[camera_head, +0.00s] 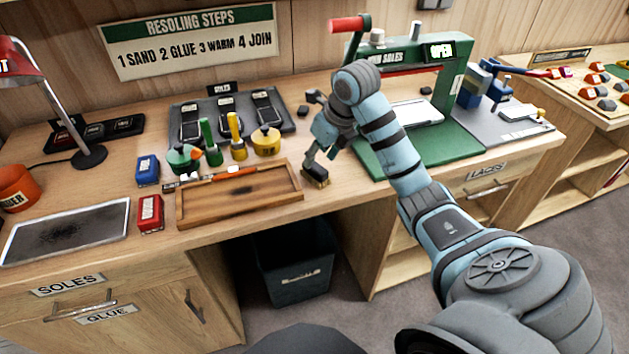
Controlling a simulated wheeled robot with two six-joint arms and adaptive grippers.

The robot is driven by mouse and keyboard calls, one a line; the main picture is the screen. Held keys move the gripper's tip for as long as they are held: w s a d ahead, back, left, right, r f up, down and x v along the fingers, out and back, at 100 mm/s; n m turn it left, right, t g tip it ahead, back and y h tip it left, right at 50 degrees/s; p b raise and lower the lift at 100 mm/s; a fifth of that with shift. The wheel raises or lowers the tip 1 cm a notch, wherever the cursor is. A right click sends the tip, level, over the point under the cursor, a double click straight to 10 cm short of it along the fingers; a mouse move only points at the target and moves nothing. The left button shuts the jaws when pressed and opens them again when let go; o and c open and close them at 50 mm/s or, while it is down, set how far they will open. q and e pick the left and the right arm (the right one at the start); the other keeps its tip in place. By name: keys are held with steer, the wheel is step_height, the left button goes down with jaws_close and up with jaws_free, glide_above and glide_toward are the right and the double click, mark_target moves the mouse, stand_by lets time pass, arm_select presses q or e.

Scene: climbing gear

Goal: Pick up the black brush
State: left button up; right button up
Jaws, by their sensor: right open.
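The black brush (316,173) is a small dark block with a tan lower edge. It lies on the wooden workbench just right of the shallow wooden tray (240,212). My right gripper (320,158) is open, with its fingers directly above the brush. One finger reaches down close to the brush's top; I cannot tell whether it touches. The arm and wrist hide part of the bench behind. My left gripper is not in view.
Green and yellow glue pots (266,140) stand behind the tray. A red box (150,213) and a blue box (147,169) are to its left. A green press (425,130) stands right of the brush. A dark bin (293,270) is under the bench.

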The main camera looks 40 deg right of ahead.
mark_target(316, 165)
steer(key=x, duration=0.4)
steer(key=shift+s+a+f, duration=0.1)
steer(key=shift+s+f, duration=0.25)
steer(key=shift+w+f, duration=0.2)
steer(key=shift+f, duration=0.05)
jaws_close()
steer(key=shift+r, duration=0.1)
step_height(316, 165, up, 6)
steer(key=shift+f+p, duration=0.1)
steer(key=shift+p, duration=0.25)
step_height(316, 165, up, 14)
steer(key=p, duration=1.3)
